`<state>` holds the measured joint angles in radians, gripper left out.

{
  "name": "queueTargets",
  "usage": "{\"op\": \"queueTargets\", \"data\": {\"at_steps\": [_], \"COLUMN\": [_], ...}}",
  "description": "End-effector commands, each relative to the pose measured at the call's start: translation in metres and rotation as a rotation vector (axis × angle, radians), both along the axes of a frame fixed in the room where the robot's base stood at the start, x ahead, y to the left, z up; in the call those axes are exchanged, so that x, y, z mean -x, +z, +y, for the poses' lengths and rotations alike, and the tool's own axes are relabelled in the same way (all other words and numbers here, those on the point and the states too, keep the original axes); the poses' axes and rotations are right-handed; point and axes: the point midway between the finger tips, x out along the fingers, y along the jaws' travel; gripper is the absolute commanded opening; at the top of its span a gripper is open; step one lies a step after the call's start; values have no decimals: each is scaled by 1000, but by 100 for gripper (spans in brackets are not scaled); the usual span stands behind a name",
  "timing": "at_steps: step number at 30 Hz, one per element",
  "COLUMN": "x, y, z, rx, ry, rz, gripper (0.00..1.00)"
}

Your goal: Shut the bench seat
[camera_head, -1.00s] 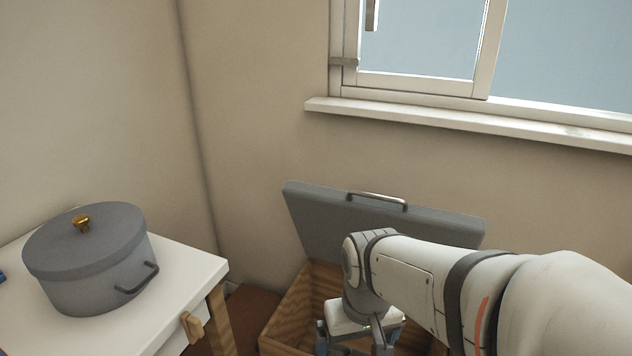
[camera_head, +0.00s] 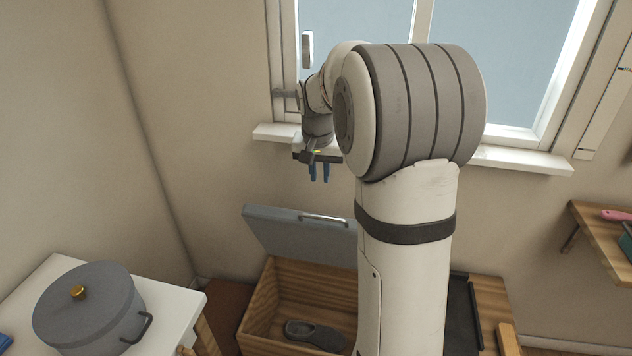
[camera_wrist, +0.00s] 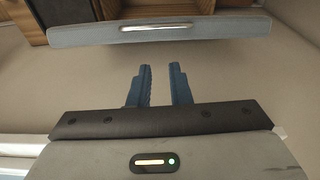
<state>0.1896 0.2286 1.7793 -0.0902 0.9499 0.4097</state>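The bench is a wooden box (camera_head: 258,311) against the wall under the window. Its grey seat lid (camera_head: 275,233) stands raised and tilted back, with a metal handle (camera_head: 323,219) along its upper edge. My arm hides the lid's right part. A dark grey shoe (camera_head: 315,335) lies inside the box. My gripper (camera_head: 320,173) is above the lid, near the window sill, with its blue fingers pointing down. In the wrist view my gripper (camera_wrist: 160,85) is open and empty. The lid's edge and handle (camera_wrist: 157,28) lie beyond the fingertips, apart from them.
A white table (camera_head: 188,308) with a grey lidded pot (camera_head: 90,310) stands at the left. The window sill (camera_head: 520,160) runs behind my arm. A wooden shelf (camera_head: 600,235) with a pink-handled item is at the right. Free space lies above the open box.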

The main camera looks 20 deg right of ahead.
Motion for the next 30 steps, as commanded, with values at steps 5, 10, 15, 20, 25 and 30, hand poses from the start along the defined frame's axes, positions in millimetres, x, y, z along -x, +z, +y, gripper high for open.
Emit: {"op": "queueTargets", "data": {"at_steps": [5, 10, 15, 20, 25, 30], "x": [-15, -18, -23, -29, -26, -17], "y": [13, -3, -35, -70, -97, -113], "z": [-11, -13, -17, -21, -19, -13], "rx": [3, 2, 1, 1, 1, 2], "ry": [-37, -41, -41, -41, -37, -38], "rz": [-7, -5, -3, -3, -5, -6], "gripper": [3, 0, 0, 0, 0, 0]}}
